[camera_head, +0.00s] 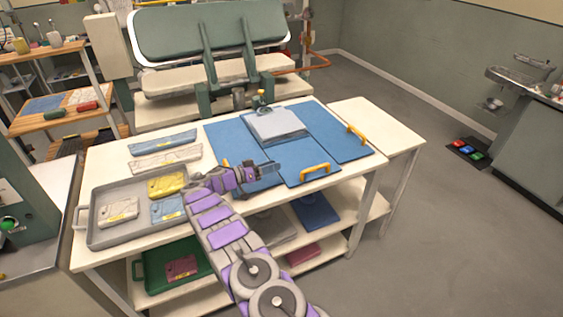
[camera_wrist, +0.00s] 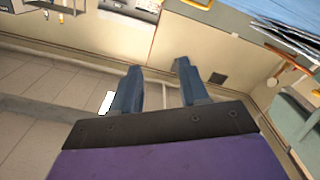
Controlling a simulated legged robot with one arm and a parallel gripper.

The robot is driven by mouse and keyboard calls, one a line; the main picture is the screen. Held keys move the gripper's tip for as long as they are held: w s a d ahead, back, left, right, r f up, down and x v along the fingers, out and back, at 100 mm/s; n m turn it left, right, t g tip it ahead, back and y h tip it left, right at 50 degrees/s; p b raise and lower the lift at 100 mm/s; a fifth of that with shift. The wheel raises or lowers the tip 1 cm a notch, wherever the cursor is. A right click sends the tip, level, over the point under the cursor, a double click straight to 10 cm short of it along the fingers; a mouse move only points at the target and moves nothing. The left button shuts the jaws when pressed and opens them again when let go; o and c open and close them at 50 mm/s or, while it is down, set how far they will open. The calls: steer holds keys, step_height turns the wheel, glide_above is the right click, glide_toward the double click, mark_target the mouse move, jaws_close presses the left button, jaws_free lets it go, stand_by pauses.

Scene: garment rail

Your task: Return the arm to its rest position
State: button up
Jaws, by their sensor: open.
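My arm (camera_head: 222,230), purple and grey, reaches up from the bottom of the head view over the front of the white table. My gripper (camera_head: 277,170) is above the blue boards near the middle of the table. In the wrist view its two dark blue fingers (camera_wrist: 157,85) stand apart with nothing between them. The gripper is open and empty. Whether it touches the blue board (camera_head: 262,180) below it, I cannot tell.
A grey tray (camera_head: 100,240) with yellow, blue and white packets sits left of my arm. A clipboard (camera_head: 276,124) lies on blue boards with yellow handles (camera_head: 315,172). Shelves below hold a green tray (camera_head: 150,280). A pressing machine (camera_head: 210,40) stands behind.

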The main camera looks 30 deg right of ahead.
steer(key=shift+a, duration=0.5)
steer(key=s+a+r+n+g+y, duration=0.1)
steer(key=s+a+r+n+y, duration=0.1)
steer(key=s+r+n+y, duration=0.45)
steer(key=s+a+r+n+g+y, duration=0.1)
steer(key=s+a+r+y, duration=0.15)
steer(key=s+r, duration=0.85)
steer(key=s+a+n+y, duration=0.2)
steer(key=s+a, duration=0.3)
steer(key=s, duration=0.7)
steer(key=s+a+f+n+y, duration=0.1)
steer(key=s+a+y, duration=0.3)
steer(key=s, duration=0.8)
steer(key=s+a+f+n+t+y, duration=0.1)
steer(key=s+a, duration=0.5)
steer(key=s, duration=0.7)
steer(key=shift+a+n+y, duration=0.35)
steer(key=shift+n+y, duration=0.5)
steer(key=shift+y, duration=0.15)
steer(key=shift+o, duration=0.4)
steer(key=shift+f, duration=0.1)
